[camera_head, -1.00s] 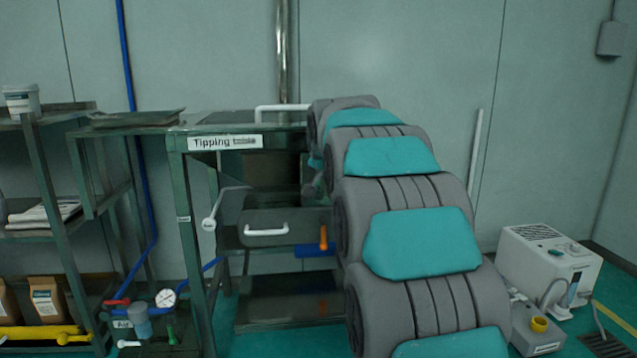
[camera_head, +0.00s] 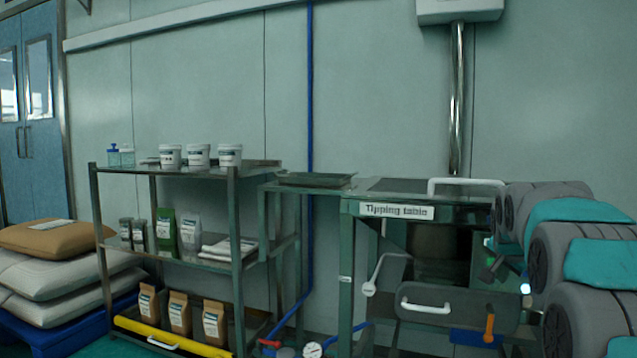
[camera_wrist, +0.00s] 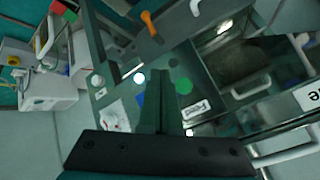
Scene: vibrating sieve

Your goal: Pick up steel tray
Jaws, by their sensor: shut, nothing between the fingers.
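A flat dark steel tray (camera_head: 316,180) lies on a small side shelf at the left end of the tipping table in the head view. My gripper (camera_wrist: 160,78) shows in the wrist view with its two fingers together and nothing between them. It points towards a panel with coloured buttons. The arm is well to the right of the tray. I cannot make out the tray in the wrist view.
The tipping table (camera_head: 455,212) has a white handle and a lever. Left of the tray stands a shelf rack (camera_head: 190,172) with white tubs (camera_head: 199,155), bags and folded cloths. A blue vertical pipe (camera_head: 310,90) runs behind. Sacks (camera_head: 60,270) lie far left.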

